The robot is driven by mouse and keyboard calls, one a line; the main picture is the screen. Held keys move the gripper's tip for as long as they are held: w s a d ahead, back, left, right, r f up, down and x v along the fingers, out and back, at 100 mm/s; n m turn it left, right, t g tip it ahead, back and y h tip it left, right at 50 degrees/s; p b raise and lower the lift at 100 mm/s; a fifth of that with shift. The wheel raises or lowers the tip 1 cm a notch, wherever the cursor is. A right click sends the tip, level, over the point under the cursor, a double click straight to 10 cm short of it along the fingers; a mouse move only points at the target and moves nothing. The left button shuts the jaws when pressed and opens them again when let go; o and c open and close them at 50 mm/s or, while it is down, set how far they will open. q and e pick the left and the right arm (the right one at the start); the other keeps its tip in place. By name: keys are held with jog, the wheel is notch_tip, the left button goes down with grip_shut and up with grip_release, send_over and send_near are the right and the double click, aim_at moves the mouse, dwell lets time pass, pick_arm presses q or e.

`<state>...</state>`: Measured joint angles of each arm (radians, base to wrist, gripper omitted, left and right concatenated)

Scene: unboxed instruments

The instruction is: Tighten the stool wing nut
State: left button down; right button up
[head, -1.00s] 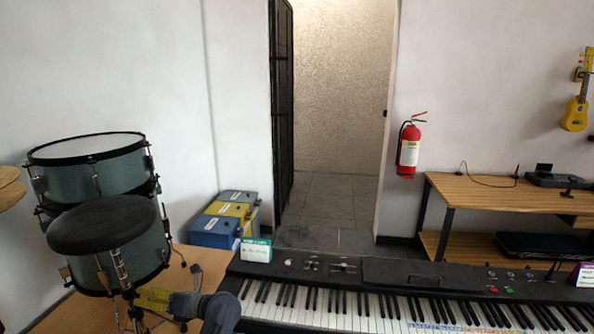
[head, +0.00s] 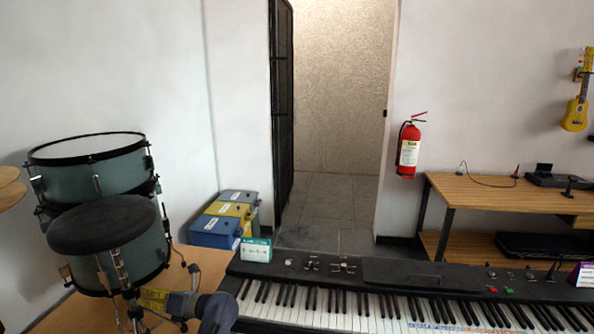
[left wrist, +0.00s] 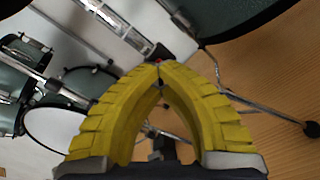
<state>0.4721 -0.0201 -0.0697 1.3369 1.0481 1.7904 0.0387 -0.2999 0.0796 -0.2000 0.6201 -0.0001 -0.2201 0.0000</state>
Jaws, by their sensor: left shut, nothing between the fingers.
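The drum stool shows in the head view by its round dark seat (head: 103,224), in front of the teal drums. Its post and metal legs stand below the seat, partly hidden by the drum hardware and my gripper. I cannot make out the wing nut clearly in either view. My left gripper (head: 143,298), with yellow fingers, is low beside the post, under the seat's right side. In the left wrist view its fingertips (left wrist: 159,68) meet with nothing between them. A small red spot shows right at the tips, too small to identify. My right gripper is not in view.
A teal drum (head: 92,168) stands behind the stool. A black keyboard (head: 400,290) fills the front right, with a small teal-and-white box (head: 256,250) at its back left corner. Blue and yellow cases (head: 226,216) sit by the wall. Thin metal legs (left wrist: 240,108) spread around my left fingers.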

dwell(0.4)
pick_arm(q)
jog(key=m, duration=0.5)
dwell(0.4)
jog(key=m, duration=0.4)
jog(key=shift+m, duration=0.4)
jog(key=c, duration=2.2)
grip_release()
jog(key=c, duration=1.5)
grip_release()
jog(key=shift+o, duration=0.2)
